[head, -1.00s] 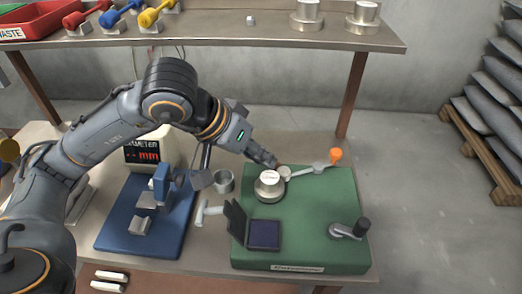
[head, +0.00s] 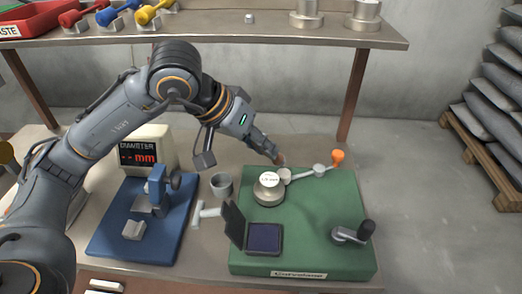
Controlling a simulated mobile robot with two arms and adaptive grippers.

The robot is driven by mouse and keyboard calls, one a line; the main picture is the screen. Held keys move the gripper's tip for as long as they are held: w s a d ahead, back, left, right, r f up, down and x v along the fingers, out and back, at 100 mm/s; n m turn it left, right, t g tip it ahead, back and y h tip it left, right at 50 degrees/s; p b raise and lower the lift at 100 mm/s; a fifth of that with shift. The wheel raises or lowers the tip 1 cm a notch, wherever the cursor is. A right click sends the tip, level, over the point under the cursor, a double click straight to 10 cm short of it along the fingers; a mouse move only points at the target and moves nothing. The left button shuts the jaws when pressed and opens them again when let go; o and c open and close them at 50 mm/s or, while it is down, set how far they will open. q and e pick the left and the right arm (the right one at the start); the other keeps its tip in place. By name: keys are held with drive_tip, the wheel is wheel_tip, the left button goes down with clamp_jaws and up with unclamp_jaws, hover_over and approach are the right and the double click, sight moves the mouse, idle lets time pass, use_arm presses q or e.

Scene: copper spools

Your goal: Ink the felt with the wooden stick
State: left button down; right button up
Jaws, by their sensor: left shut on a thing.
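My left gripper (head: 275,152) reaches over the far edge of the green board (head: 310,215). It is shut on a small brownish thing (head: 282,159), mostly hidden by the fingers; I cannot tell whether this is the wooden stick. Its tip is close to the small disc on the metal arm, and I cannot tell whether they touch. A black case (head: 235,226) stands open at the board's front left, with a dark blue pad (head: 264,237), possibly the felt, in its base. The gripper is well behind the pad. My right gripper is not in view.
A round metal piece (head: 268,188), an orange-knobbed arm (head: 337,158) and a black-handled crank (head: 353,233) are on the board. A grey cup (head: 222,185) and a pale T-shaped piece (head: 204,212) stand left of it. A blue-based diameter gauge (head: 150,220) is further left.

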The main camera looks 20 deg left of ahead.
use_arm(q)
drive_tip(key=shift+r+p, duration=1.3)
drive_tip(key=shift+r, duration=1.05)
drive_tip(key=shift+r+p, duration=0.3)
drive_tip(key=shift+r, duration=0.4)
drive_tip(key=shift+r+p, duration=0.65)
drive_tip(key=shift+r, duration=0.85)
